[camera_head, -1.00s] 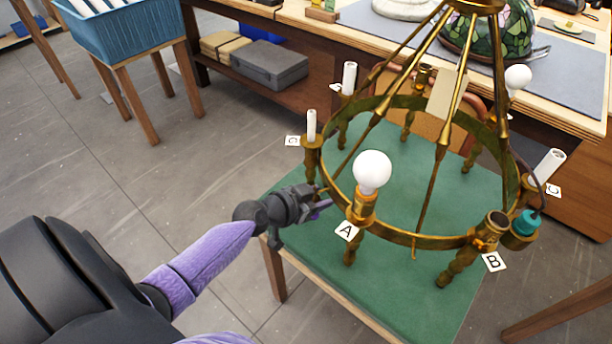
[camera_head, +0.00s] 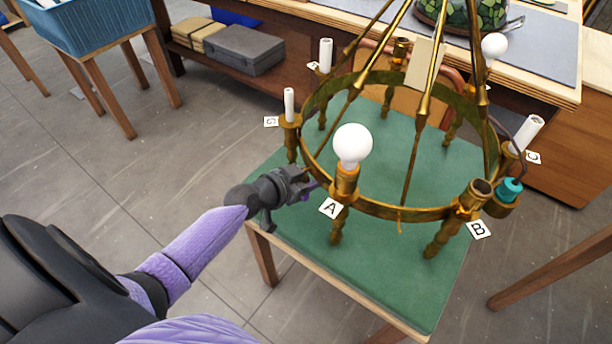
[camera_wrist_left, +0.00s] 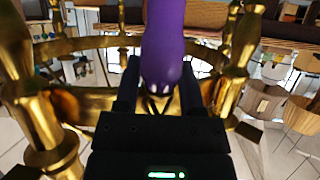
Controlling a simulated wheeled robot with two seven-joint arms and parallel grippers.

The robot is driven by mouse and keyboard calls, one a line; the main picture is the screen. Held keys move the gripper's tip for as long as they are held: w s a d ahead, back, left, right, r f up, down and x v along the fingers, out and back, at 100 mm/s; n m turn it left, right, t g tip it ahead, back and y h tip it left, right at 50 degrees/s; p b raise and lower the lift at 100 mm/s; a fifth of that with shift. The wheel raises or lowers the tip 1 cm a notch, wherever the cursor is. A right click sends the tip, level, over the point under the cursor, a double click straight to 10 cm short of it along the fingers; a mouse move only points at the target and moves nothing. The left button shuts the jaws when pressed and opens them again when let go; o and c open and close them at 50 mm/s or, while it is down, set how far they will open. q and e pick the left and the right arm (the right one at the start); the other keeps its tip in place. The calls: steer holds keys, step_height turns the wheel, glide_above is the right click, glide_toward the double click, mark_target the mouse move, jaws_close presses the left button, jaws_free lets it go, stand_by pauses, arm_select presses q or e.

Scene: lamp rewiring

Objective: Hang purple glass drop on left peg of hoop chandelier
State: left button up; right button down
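The brass hoop chandelier (camera_head: 388,214) stands over a green-topped table. My left gripper (camera_head: 304,186) is at the outside of the hoop's left front, between the candle socket tagged G and the bulb socket tagged A. In the left wrist view the purple glass drop (camera_wrist_left: 172,48) is held between the dark fingers of my left gripper (camera_wrist_left: 160,92), with brass hoop parts behind it. Only a small purple bit of the drop shows in the head view (camera_head: 309,189). I cannot make out the left peg, or whether the drop touches it. My right gripper is out of view.
A white bulb (camera_head: 352,146) stands close to the right of my left gripper, and a white candle (camera_head: 289,104) stands above it. A teal part (camera_head: 510,190) sits near socket B. The green table top (camera_head: 375,270) is clear in front.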

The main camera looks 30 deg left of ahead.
arm_select(q)
steer(key=o, duration=0.5)
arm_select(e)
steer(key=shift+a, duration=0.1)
